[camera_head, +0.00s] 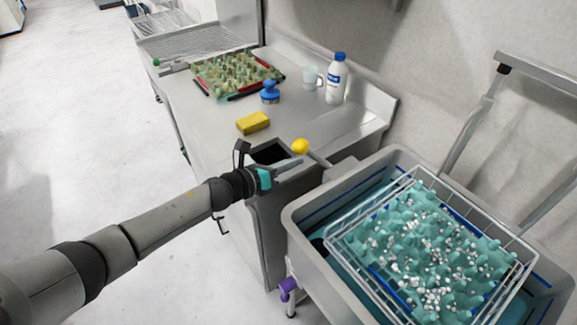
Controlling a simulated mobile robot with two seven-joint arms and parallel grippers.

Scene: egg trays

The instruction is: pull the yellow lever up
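The yellow lever (300,146) shows as a round yellow knob on a short grey rod, which slopes down to the right toward the sink's edge. My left gripper (293,162) comes in from the left, with its grey fingers just below and to the left of the knob. The fingers look apart from the knob, but their exact distance in depth is unclear. They are seen edge-on, so their opening does not show. My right gripper is not in view.
A grey sink (294,222) at the lower right holds a wire basket (337,240) with a teal egg tray (470,246). A yellow sponge (253,123), blue brush (270,92), cup (311,77), bottle (337,80) and green egg tray (207,84) stand on the counter (197,117).

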